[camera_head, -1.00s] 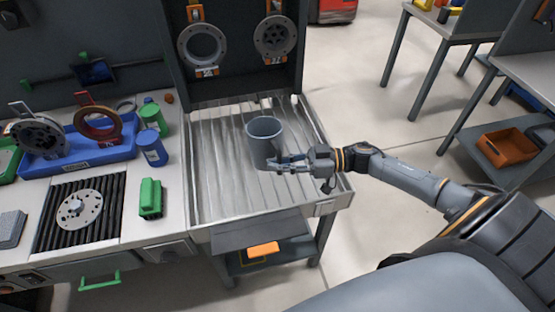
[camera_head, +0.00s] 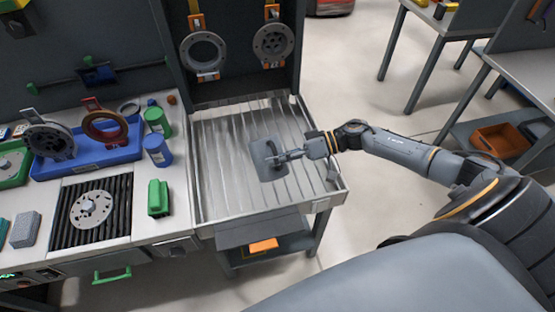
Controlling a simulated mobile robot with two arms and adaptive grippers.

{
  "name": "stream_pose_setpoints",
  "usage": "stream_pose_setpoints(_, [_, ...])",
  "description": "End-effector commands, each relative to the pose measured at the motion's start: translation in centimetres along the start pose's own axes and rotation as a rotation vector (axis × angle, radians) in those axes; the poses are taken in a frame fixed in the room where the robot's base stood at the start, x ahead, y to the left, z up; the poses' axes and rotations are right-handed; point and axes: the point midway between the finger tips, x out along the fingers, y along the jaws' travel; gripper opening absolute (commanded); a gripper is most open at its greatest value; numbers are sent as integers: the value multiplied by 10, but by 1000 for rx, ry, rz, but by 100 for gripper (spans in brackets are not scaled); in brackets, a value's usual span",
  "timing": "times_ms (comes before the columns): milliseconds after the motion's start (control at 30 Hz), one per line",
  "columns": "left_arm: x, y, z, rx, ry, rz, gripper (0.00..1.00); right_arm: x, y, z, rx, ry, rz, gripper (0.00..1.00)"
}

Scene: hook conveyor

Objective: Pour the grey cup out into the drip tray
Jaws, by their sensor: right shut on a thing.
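The grey cup (camera_head: 265,167) is over the ribbed metal drip tray (camera_head: 217,180), near its middle. The cup is strongly tilted, with its side towards me; its mouth and what is in it are hidden. My right gripper (camera_head: 283,157) is shut on the cup's right side, with the arm reaching in from the right. I cannot tell how far the cup is above the ribs, and I see no clear stream from it. My left gripper is not in view.
Left of the tray, the bench holds a green block (camera_head: 158,198), a blue cylinder (camera_head: 158,151) and a blue bin (camera_head: 85,157) with round parts. A dark panel with two hanging discs (camera_head: 273,42) stands behind the tray. Open floor lies to the right.

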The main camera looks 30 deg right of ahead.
Motion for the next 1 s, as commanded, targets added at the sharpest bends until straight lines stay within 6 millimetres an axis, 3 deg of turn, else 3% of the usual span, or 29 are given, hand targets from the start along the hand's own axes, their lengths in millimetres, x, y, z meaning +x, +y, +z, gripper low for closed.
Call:
stream_pose_setpoints(433, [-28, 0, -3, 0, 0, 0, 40, 3, 7, -34, 323, -122, -1, 0])
stream_pose_setpoints(1000, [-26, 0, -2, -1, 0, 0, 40, 7, 18, -70, 614, -232, -5, 0])
